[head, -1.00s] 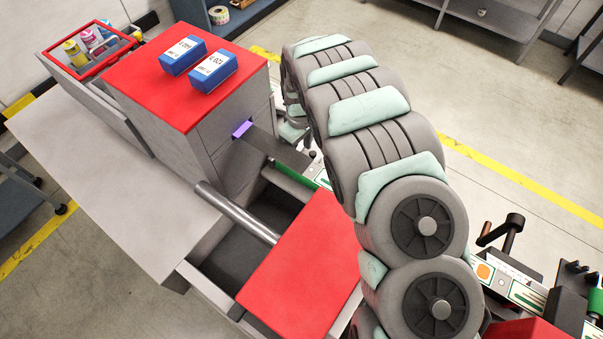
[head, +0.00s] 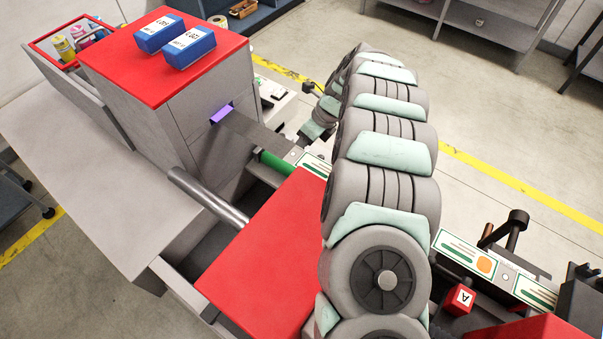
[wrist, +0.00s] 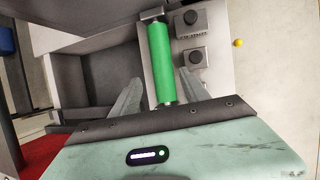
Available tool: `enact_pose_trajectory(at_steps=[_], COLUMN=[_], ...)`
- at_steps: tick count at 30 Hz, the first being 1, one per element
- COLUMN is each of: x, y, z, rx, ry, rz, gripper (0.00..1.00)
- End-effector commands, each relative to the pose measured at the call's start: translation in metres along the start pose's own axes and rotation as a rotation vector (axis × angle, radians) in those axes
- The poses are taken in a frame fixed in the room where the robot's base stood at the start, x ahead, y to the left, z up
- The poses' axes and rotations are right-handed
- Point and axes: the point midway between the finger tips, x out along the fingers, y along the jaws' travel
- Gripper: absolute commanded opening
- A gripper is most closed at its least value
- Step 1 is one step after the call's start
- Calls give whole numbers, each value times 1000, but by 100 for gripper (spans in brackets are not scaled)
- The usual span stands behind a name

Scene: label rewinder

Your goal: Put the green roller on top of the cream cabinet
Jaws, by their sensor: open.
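The green roller (wrist: 162,62) is upright in the wrist view, its lower end between my gripper's fingers. My gripper (wrist: 159,78) is open, one finger on each side of the roller, with nothing gripped; I cannot tell its height above the roller. No cabinet looks plainly cream; a grey cabinet (head: 180,130) with a red top stands left of the roller.
Two blue boxes (head: 158,33) (head: 190,48) lie on the grey cabinet's red top. A bare metal roller (head: 207,196) and a red-topped block (head: 262,262) are near the front. A red cube marked A (head: 459,299) is at right. Two dark knobs (wrist: 190,22) (wrist: 195,57) are beside the roller.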

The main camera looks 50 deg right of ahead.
Motion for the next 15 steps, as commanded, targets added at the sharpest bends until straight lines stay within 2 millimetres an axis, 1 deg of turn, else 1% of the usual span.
enact_pose_trajectory(at_steps=[3,7,12,15], x=[4,13,39,50], y=[2,2,2,1], z=[2,2,0,1], rx=[62,70,70,68], ry=[-7,-6,-3,-6], rz=[5,6,8,4], gripper=[53,53,53,53])
